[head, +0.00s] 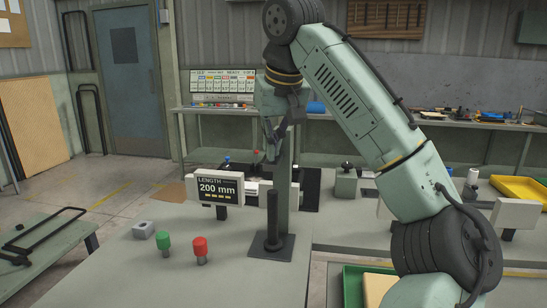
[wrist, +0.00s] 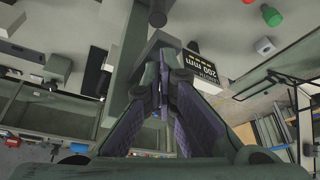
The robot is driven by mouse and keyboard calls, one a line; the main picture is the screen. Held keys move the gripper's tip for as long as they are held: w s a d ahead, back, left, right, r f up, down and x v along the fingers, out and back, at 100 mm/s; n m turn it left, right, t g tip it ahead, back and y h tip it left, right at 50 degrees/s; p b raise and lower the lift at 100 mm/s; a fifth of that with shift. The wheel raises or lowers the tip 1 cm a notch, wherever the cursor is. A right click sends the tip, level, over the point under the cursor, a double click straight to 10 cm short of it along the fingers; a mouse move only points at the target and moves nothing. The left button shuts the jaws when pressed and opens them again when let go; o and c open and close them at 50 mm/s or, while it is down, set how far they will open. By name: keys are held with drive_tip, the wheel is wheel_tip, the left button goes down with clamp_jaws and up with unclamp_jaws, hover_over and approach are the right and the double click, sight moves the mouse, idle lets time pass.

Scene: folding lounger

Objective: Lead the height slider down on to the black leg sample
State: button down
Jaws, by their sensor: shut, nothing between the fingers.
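A black leg sample (head: 272,215) stands upright on a dark base plate (head: 270,249) on the bench. A grey-green column (head: 283,180) rises behind it. The display (head: 220,187) left of the column reads LENGTH 200 mm; it shows upside down in the wrist view (wrist: 203,67). My gripper (head: 269,158) hangs beside the column, well above the base. In the wrist view its fingers (wrist: 160,88) are together, with nothing visible between them. A grey-green block (wrist: 158,43) by the fingertips may be the height slider; I cannot tell whether they touch. My arm hides part of the column's top.
A green-topped piece (head: 163,241), a red-topped piece (head: 200,249) and a small grey block (head: 143,229) stand left of the base. A yellow tray (head: 520,189) lies at the right. A green tray (head: 354,285) is at the front. The bench's front left is clear.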

sight(275, 164)
drive_tip(key=shift+f+b, duration=1.85)
drive_tip(key=shift+f, duration=1.35)
idle(1.0)
drive_tip(key=shift+r, duration=0.1)
idle(0.4)
wheel_tip(275, 164, up, 6)
drive_tip(key=p, duration=0.6)
drive_tip(key=shift+f, duration=0.2)
drive_tip(key=shift+r, duration=1.2)
drive_tip(key=shift+s+f, duration=0.1)
